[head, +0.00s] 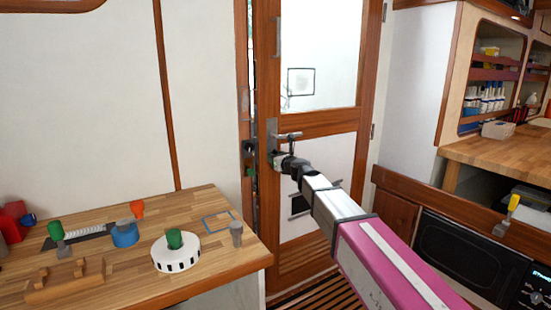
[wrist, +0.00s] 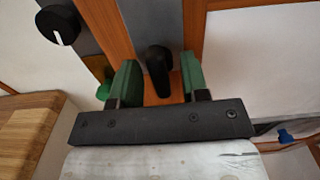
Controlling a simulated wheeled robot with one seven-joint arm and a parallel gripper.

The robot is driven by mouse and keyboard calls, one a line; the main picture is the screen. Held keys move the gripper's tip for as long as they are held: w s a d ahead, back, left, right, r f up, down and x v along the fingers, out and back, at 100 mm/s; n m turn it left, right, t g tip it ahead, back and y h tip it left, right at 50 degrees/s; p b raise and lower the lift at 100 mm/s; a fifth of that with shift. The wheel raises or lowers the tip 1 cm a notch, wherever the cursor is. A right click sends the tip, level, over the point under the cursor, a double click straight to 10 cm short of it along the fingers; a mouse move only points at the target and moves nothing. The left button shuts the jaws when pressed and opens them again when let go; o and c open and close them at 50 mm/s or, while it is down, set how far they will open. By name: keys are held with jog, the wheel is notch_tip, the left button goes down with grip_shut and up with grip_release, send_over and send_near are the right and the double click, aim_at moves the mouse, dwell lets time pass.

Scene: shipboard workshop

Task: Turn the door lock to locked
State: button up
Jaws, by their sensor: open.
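A wooden door (head: 318,125) with a window stands in the middle of the head view. It has a metal lever handle (head: 289,135) near its left edge. My gripper (head: 279,160) is at that edge, just below the handle. In the wrist view my gripper (wrist: 157,80) is open, with green fingers apart. A black upright turn-piece (wrist: 157,66), seemingly the door lock, shows between the fingers, with a gap visible on each side. I cannot tell how deep it sits between them. In the head view the arm's end hides it.
A round black knob with a white mark (wrist: 58,25) is on a grey plate left of the fingers. A green piece (wrist: 105,89) is beside the left finger. A wooden worktop (head: 205,258) with coloured parts is at left; a dark oven (head: 465,250) is at right.

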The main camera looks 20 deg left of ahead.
jog(key=v, duration=1)
jog(key=shift+s, duration=0.2)
jog(key=d+f+n+g+h, duration=0.55)
jog(key=d+f+n, duration=0.95)
jog(key=d+f, duration=0.7)
jog(key=s+d+f+n+g+h, duration=0.1)
jog(key=s+d+f+n+h, duration=0.2)
jog(key=d, duration=0.6)
jog(key=s+d+f+n+g+h, duration=0.2)
jog(key=s+d+f+n, duration=0.2)
jog(key=d, duration=0.5)
jog(key=s+d+f+n+g+h, duration=0.2)
jog(key=s+d+f+n+h, duration=0.1)
jog(key=s+d+f, duration=0.3)
jog(key=d+f, duration=0.2)
jog(key=d, duration=0.1)
jog(key=shift+h, duration=0.35)
